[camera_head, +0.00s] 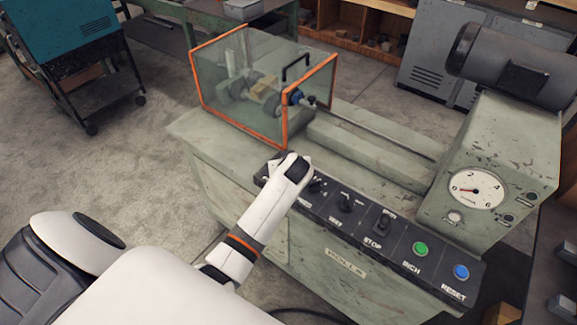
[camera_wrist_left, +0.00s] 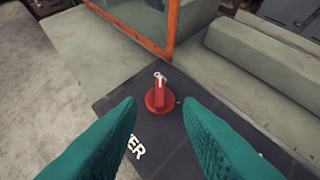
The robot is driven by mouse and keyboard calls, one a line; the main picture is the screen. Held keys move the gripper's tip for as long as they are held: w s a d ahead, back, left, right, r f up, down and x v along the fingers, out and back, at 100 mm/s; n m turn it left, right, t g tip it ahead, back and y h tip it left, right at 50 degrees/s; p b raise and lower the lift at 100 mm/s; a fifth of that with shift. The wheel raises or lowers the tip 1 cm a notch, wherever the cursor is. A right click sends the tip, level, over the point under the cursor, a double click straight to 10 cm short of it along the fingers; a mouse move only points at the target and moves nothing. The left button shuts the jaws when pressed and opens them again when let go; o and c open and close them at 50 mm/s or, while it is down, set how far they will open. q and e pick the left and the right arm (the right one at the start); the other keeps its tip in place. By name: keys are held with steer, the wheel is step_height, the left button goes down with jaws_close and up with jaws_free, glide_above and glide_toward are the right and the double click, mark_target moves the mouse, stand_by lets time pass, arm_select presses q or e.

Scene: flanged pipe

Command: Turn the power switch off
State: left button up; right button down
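The power switch (camera_wrist_left: 159,98) is a red rotary knob on a dark panel, in the left wrist view. Its raised grip points away from my wrist, toward a small white marking that I cannot read clearly. White letters "ER" show beside it. My left gripper (camera_wrist_left: 160,104) is open, with its teal fingertips on either side of the knob and a gap to it on each side. In the head view my left gripper (camera_head: 286,166) is over the left end of the control panel (camera_head: 390,245) and hides the switch. My right gripper is not in view.
The panel also carries black knobs (camera_head: 345,204), a green button (camera_head: 420,249) and a blue button (camera_head: 461,271). An orange-framed clear guard (camera_head: 283,95) stands on the machine behind the panel. A gauge (camera_head: 476,189) is at the right. Open floor (camera_head: 120,165) lies left of the machine.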

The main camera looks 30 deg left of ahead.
arm_select(q)
steer(key=shift+v, duration=2.75)
